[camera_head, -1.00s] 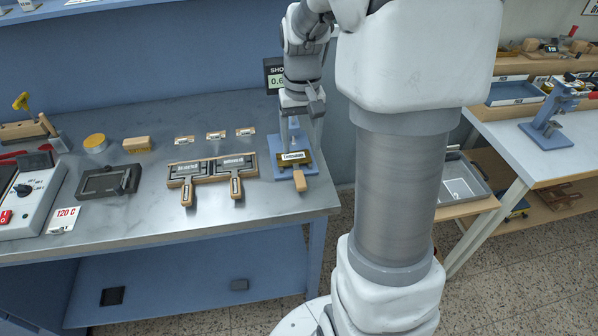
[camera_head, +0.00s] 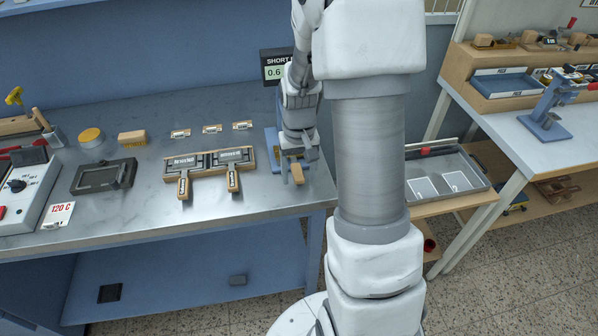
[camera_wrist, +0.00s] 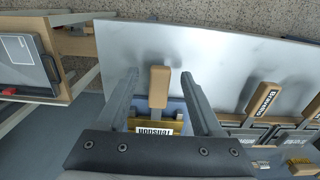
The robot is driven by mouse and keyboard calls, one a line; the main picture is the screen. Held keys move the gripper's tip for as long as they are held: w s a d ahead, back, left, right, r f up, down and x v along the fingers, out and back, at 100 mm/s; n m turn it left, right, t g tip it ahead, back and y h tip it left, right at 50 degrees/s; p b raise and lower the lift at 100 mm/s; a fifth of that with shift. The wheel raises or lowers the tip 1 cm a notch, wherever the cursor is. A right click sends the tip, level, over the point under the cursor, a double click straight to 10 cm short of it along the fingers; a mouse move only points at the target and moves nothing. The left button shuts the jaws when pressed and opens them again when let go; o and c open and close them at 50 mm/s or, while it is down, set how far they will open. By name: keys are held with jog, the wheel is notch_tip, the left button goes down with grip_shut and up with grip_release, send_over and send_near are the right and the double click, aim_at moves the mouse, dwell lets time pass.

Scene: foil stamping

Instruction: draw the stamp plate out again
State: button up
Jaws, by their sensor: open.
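The stamp plate has a brass-coloured body with a white label (camera_wrist: 154,129) and a pale wooden handle (camera_wrist: 159,88). It sits at the blue stamping press (camera_head: 272,150) on the bench's right end, its handle pointing to the front edge. In the head view the handle (camera_head: 298,172) shows, but my gripper hides most of the brass body. My gripper (camera_wrist: 160,75) is open, with one finger on each side of the handle and gaps on both sides. In the head view my gripper (camera_head: 291,168) is low over the press. Whether the fingers are level with the handle is unclear.
Two wooden-handled plates rest in a holder (camera_head: 208,165) to the left. A dark tray (camera_head: 104,176) and a control box (camera_head: 22,188) lie further left. The bench's front edge is close to the handle. A grey tray (camera_head: 448,180) stands on a lower shelf to the right.

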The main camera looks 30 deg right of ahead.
aim_at(295, 163)
grip_shut()
jog(key=shift+w, duration=0.15)
dwell(1.3)
jog(key=shift+w+d+p, duration=0.1)
jog(key=shift+w+d, duration=0.1)
jog(key=shift+w, duration=0.5)
jog(key=shift+w+d+p, duration=0.1)
jog(key=shift+w+d, duration=0.15)
jog(key=shift+w, duration=0.5)
jog(key=shift+w+d+p, duration=0.1)
jog(key=shift+w+d, duration=0.1)
jog(key=shift+w, duration=0.5)
jog(key=shift+r, duration=0.1)
jog(key=shift+w+r, duration=0.1)
jog(key=shift+w, duration=0.1)
